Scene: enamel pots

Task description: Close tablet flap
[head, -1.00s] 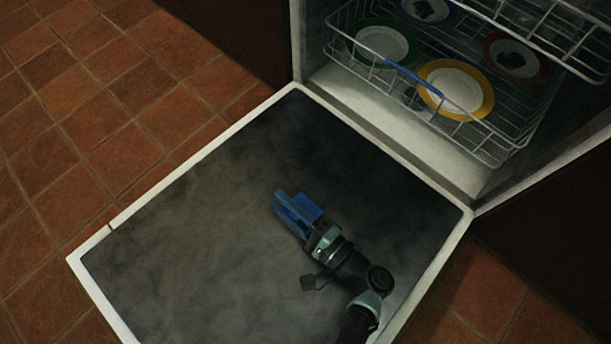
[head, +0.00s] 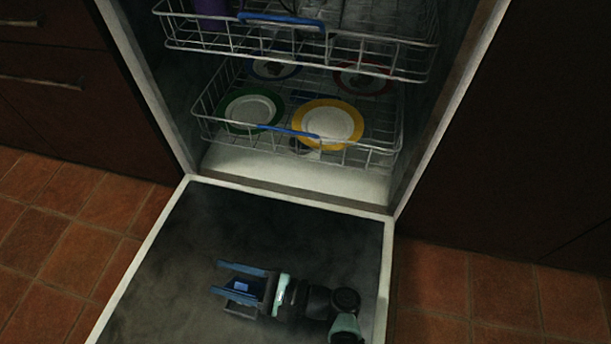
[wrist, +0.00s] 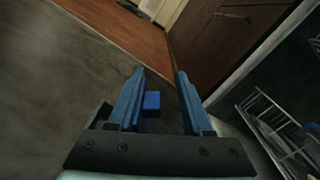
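The open dishwasher door (head: 180,232) lies folded down, its dark inner face up with a pale rim. I cannot make out a tablet flap on it. My gripper (head: 217,278) is above the door's inner face, pointing left. Its two blue fingers stand apart, also in the wrist view (wrist: 160,70). A small blue block (wrist: 151,101) shows between the fingers, nearer the left one. I cannot tell whether it is part of the door or of my gripper. My arm hides part of the door's right side.
The lower rack (head: 375,150) holds several plates, among them a yellow-rimmed plate (head: 327,123) and a green-rimmed plate (head: 250,110). The upper rack (head: 380,55) is above it. Dark cabinets (head: 50,70) flank the dishwasher. Tiled floor (head: 60,225) is clear beside the door.

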